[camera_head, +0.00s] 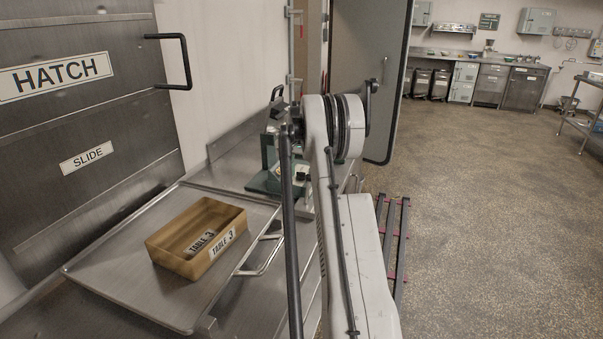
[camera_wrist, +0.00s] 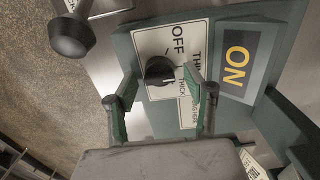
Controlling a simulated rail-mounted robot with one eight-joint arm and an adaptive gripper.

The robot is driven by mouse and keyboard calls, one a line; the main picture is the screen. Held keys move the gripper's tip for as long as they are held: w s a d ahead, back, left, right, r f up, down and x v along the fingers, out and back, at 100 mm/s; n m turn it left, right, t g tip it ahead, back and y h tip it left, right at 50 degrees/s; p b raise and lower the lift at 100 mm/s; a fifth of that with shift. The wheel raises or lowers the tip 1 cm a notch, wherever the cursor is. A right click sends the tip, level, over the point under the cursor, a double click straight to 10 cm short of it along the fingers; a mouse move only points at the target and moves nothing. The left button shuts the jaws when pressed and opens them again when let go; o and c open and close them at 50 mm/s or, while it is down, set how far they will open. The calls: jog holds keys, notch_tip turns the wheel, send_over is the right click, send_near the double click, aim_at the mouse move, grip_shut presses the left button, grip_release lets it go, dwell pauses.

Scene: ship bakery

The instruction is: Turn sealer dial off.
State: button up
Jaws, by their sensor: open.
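The green sealer (camera_head: 268,182) stands on the steel counter in the head view, partly hidden by my arm. In the wrist view its green panel (camera_wrist: 121,47) fills the middle. The black dial (camera_wrist: 158,71) sits on a white label plate (camera_wrist: 150,42) marked OFF, THIN and a partly covered THICK. I cannot tell for sure which mark the dial points to. A yellow ON sign (camera_wrist: 237,60) shows to the right of the plate. My gripper (camera_wrist: 160,77) is open, with one finger on each side of the dial; contact is unclear. The head view hides my gripper.
A black ball knob (camera_wrist: 72,36) sticks out at the wrist view's upper left. A tan box (camera_head: 172,244) labelled TABLE 3 lies on a steel tray (camera_head: 110,262) in the head view. A steel hatch with a handle (camera_head: 187,62) is behind. Open floor lies right.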

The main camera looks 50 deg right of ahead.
jog(key=shift+c, duration=0.3)
jog(key=c, duration=1.1)
jog(key=shift+o, duration=0.2)
jog(key=shift+n, duration=0.3)
jog(key=n+b, duration=0.2)
jog(key=n, duration=0.3)
jog(key=shift+w+f+n, duration=0.1)
jog(key=shift+n, duration=0.2)
jog(key=n+b, duration=0.1)
jog(key=n, duration=0.4)
jog(key=shift+a+n+b, duration=0.15)
jog(key=shift+n+b, duration=0.15)
jog(key=o, duration=1.1)
